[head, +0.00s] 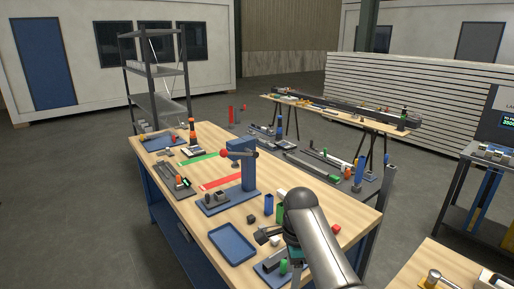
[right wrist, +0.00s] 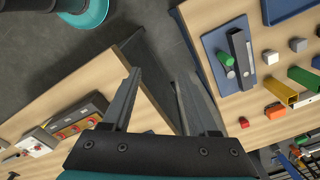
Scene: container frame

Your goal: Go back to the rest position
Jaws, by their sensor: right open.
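My right gripper (right wrist: 160,76) shows in the right wrist view, with its two dark fingers apart and nothing between them. It is over the dark floor gap between two wooden tabletops. In the head view my right arm comes in from the bottom right across the near end of the workbench (head: 222,180). Its fingers cannot be made out there. My left gripper is not in view.
A blue board with a grey block and green cylinder (right wrist: 225,57) lies close to the right finger's side. A second tabletop with a button box (right wrist: 75,122) is on the left. An empty blue tray (head: 232,244) and blue press (head: 241,165) stand on the workbench.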

